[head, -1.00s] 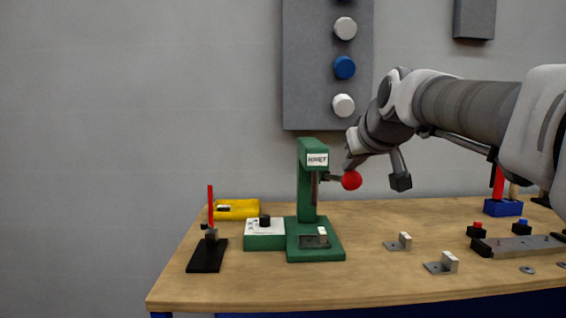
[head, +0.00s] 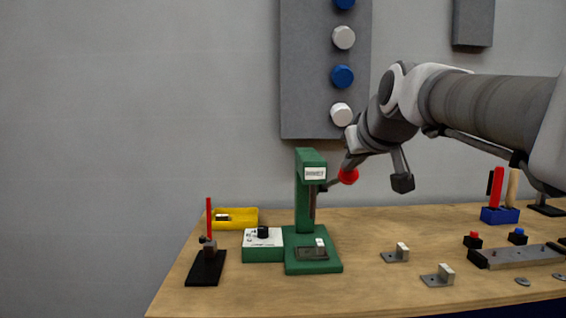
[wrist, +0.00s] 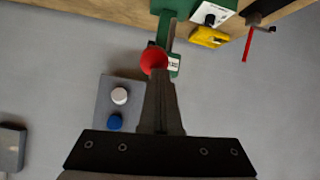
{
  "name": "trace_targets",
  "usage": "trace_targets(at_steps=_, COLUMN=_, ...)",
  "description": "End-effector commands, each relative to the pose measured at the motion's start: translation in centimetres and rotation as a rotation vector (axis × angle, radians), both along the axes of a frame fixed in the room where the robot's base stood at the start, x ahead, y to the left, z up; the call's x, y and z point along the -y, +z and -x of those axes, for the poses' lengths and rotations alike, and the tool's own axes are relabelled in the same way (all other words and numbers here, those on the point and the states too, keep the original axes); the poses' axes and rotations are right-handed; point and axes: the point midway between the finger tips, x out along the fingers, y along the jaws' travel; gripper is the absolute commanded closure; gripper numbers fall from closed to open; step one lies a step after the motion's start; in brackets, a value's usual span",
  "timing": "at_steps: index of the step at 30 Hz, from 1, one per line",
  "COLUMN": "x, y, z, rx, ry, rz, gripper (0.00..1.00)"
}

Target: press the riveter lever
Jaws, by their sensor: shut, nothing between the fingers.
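The green riveter (head: 304,195) stands upright on the table, with a white label near its top. Its lever ends in a red ball (head: 348,176) to the right of the column; the lever slopes up towards the ball. My gripper (head: 350,163) is shut and empty, its fingertips at the ball's top from above. Whether they touch it I cannot tell. In the wrist view the closed fingers (wrist: 158,78) point at the red ball (wrist: 153,60) and overlap its lower edge; the riveter (wrist: 173,65) shows behind.
A green box with a black knob (head: 263,245), a yellow tray (head: 235,223) and a black stand with a red rod (head: 206,268) are left of the riveter. Metal brackets (head: 437,279) lie to the right. A grey wall panel (head: 305,80) is behind. The front middle table is clear.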

Motion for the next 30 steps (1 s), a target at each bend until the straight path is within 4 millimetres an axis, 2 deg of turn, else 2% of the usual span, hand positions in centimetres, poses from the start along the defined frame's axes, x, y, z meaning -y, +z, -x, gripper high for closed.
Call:
trace_targets(at_steps=1, x=0.1, y=0.2, z=1.1, rx=0.000, ry=-0.001, rz=-0.001, gripper=1.00)
trace_targets(at_steps=6, x=0.2, y=0.8, z=3.9, rx=0.003, ry=0.000, rz=-0.001, gripper=1.00)
trace_targets(at_steps=12, x=0.3, y=1.1, z=5.9, rx=0.003, ry=0.000, rz=-0.001, gripper=1.00)
trace_targets(at_steps=26, x=0.3, y=1.1, z=6.5, rx=0.003, ry=0.000, rz=-0.001, gripper=1.00)
trace_targets(at_steps=30, x=0.1, y=-0.1, z=7.5, rx=-0.023, ry=-0.004, rz=-0.009, gripper=1.00)
